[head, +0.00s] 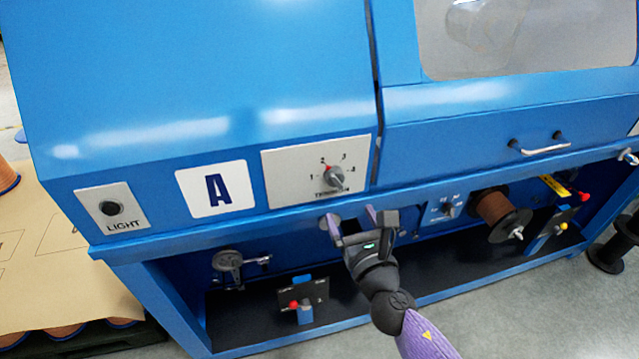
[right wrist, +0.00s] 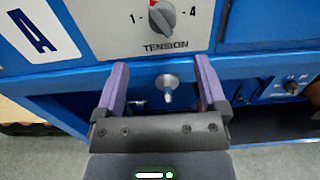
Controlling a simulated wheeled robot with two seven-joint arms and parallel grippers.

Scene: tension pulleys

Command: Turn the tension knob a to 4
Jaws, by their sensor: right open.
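The tension knob a (head: 333,176) is a grey knob on a pale plate marked 1 to 4, beside the large letter A on the blue machine. Its red mark points up and slightly left, towards 2. In the right wrist view the knob (right wrist: 162,19) is cut by the top edge, with 1, 4 and TENSION readable around it. My right gripper (head: 350,218) is open and empty, below the plate and apart from the knob. Its purple fingers (right wrist: 162,68) point at the machine front. My left gripper is not in view.
A blue ledge (head: 230,221) runs below the plate. A metal pulley (right wrist: 167,82) shows between my fingers in the right wrist view. A second dial (head: 447,209) and a brown spool (head: 497,209) are to the right. A LIGHT button (head: 110,208) is at the left.

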